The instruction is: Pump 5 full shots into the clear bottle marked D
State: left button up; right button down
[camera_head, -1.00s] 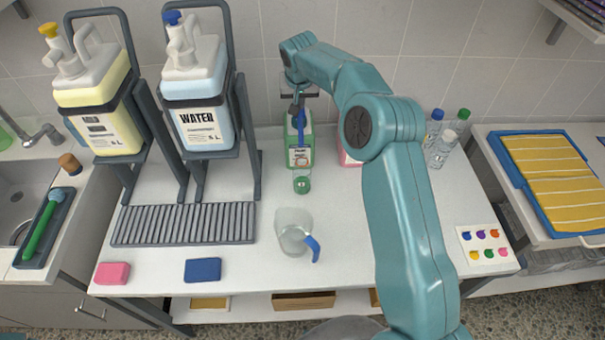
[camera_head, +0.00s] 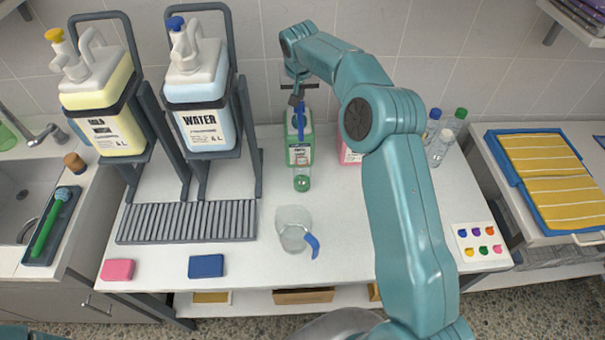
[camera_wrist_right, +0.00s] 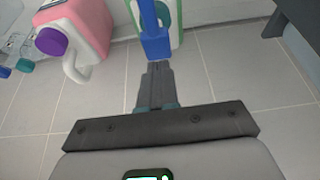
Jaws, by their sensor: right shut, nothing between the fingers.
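A green jug (camera_head: 299,152) with a white label and a blue pump (camera_head: 300,122) stands at the back middle of the table. A small clear bottle (camera_head: 302,180), with green showing in it, stands directly in front of the jug, below the pump's spout. I cannot read a letter on it. My right gripper (camera_head: 296,98) is shut and empty, pointing down at the pump top. In the right wrist view its closed fingertips (camera_wrist_right: 157,68) meet or nearly meet the blue pump (camera_wrist_right: 154,38); contact is unclear. My left gripper is not in view.
A pink jug (camera_head: 350,153) stands right of the green jug, partly behind my arm. A clear pitcher (camera_head: 293,228) with a blue handle stands in front. Capped clear bottles (camera_head: 438,150) stand at right.

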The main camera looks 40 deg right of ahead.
jog(key=shift+f+b, duration=1.75)
jog(key=shift+f, duration=0.55)
jog(key=shift+r, duration=0.1)
jog(key=shift+r+p, duration=1.95)
jog(key=shift+r, duration=0.25)
jog(key=shift+f, duration=0.1)
